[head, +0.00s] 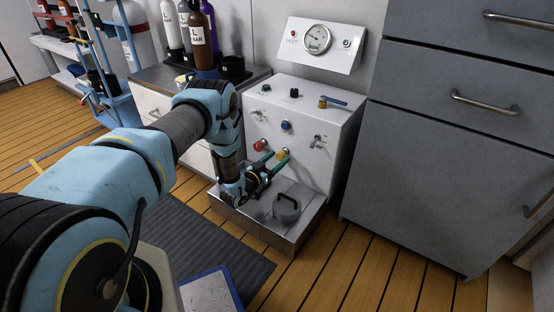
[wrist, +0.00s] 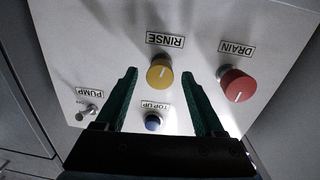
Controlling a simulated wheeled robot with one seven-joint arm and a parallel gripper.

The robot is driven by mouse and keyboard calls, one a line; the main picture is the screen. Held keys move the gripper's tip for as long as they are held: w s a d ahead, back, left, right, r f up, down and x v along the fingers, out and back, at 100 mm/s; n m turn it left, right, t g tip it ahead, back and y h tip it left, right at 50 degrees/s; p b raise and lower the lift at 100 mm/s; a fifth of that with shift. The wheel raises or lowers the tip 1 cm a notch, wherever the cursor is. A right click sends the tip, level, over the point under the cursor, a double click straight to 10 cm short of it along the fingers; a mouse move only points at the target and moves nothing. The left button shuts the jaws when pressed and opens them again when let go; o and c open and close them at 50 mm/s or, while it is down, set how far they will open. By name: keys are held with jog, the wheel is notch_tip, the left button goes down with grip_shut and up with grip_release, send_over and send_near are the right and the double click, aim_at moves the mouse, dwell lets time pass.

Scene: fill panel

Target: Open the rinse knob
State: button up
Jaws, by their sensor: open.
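The rinse knob (wrist: 159,73) is a round yellow knob with a white pointer line, under the upside-down RINSE label in the wrist view. In the head view the yellow knob (head: 282,154) shows near the fingertips. My gripper (wrist: 154,80) is open, its two green fingers on either side of the rinse knob with a gap to each. Whether the tips reach the knob in depth I cannot tell. In the head view my gripper (head: 276,157) is at the front of the white panel (head: 312,110), coming from the lower left.
The red drain knob (wrist: 237,85) is close to one finger. The blue top-up knob (wrist: 153,122) and the pump switch (wrist: 87,111) are on the same panel. A lidded pot (head: 287,209) stands on the metal ledge below. Grey drawers (head: 450,140) stand at right.

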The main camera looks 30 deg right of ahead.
jog(key=p+v, duration=0.2)
jog(key=v, duration=0.8)
jog(key=shift+a+p, duration=0.25)
jog(key=shift+p, duration=0.1)
jog(key=shift+s, duration=0.1)
jog(key=w+a+r+n+t+y, duration=0.1)
jog(key=w+a+r+y, duration=0.15)
jog(key=w+r, duration=0.3)
jog(key=w+a+r+n+y, duration=0.1)
jog(key=w+a+r+y, duration=0.1)
jog(key=w+r+y, duration=0.3)
jog(key=w+a+r+n+y, duration=0.1)
jog(key=a+r+n+y, duration=0.35)
jog(key=a+r, duration=0.8)
jog(key=s+a+r+n+g+y, duration=0.1)
jog(key=s+a+r+n+g, duration=0.1)
jog(key=s+a+r, duration=0.45)
jog(key=s+a+r+n+g+y, duration=0.1)
jog(key=s+a+g+y, duration=0.2)
jog(key=s, duration=0.7)
jog(key=s+a+r+n+g, duration=0.2)
jog(key=s+a+r, duration=0.2)
jog(key=s+a, duration=0.35)
notch_tip(320, 180, up, 35)
jog(key=s+p, duration=0.1)
jog(key=p, duration=3.4)
jog(key=shift+d+f, duration=0.25)
jog(key=shift+d, duration=0.1)
